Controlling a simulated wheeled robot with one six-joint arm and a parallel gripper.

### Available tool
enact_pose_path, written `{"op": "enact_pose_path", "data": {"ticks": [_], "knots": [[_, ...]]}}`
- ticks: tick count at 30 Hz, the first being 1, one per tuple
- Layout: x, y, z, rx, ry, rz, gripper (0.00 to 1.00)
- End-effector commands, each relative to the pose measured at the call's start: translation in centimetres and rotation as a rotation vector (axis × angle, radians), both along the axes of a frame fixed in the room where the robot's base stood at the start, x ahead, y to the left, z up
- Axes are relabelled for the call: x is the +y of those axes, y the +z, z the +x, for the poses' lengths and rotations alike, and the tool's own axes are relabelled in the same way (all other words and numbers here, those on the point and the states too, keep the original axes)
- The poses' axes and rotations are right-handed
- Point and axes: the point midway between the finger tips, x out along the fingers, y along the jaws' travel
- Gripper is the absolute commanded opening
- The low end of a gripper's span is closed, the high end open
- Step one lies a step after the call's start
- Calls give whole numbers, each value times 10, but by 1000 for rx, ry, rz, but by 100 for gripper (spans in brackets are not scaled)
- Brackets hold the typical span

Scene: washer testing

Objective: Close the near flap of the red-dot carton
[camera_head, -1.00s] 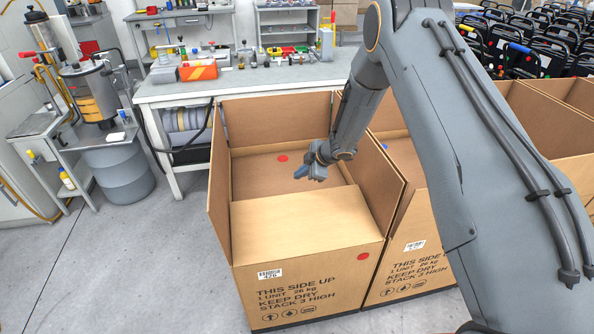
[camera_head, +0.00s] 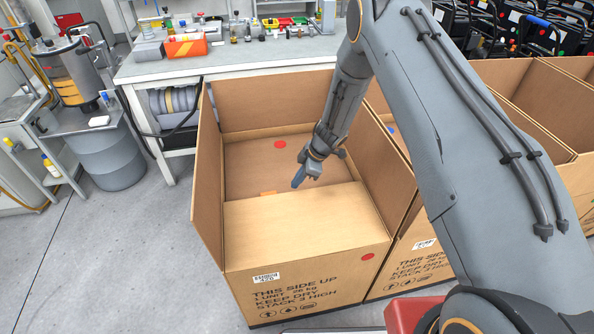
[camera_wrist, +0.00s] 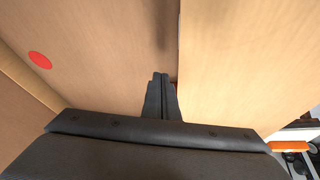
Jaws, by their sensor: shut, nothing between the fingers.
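The red-dot carton (camera_head: 300,285) stands on the floor, with a red dot on its front face and another (camera_head: 280,144) on a brown inner panel. Its near flap (camera_head: 300,216) is folded inward and lies about level over the front part of the opening. The left flap (camera_head: 207,165), far flap (camera_head: 275,100) and right flap (camera_head: 381,170) stand up. My gripper (camera_head: 297,184) is shut and empty, at the near flap's inner edge; I cannot tell whether it touches. In the wrist view, the shut fingers (camera_wrist: 160,78) point at tan cardboard beside a panel edge, with a red dot (camera_wrist: 40,60) at left.
More open cartons (camera_head: 530,95) stand to the right, partly behind my arm. A workbench (camera_head: 225,62) with tools and an orange case is behind the carton. A grey drum (camera_head: 110,160) stands at left. The floor at front left is clear.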

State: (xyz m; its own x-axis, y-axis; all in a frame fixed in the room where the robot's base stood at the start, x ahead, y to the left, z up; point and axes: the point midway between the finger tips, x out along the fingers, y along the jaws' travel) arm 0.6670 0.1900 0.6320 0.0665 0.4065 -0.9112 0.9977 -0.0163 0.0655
Motion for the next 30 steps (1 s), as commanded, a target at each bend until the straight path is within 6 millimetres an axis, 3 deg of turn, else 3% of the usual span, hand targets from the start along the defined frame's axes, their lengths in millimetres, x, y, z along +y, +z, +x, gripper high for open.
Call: {"op": "enact_pose_path", "data": {"ticks": [6, 20, 30], "knots": [[2, -7, -9, 25, 3, -5, 0], [3, -6, -10, 27, 4, -5, 0], [1, 39, -5, 24, 0, -4, 0]]}}
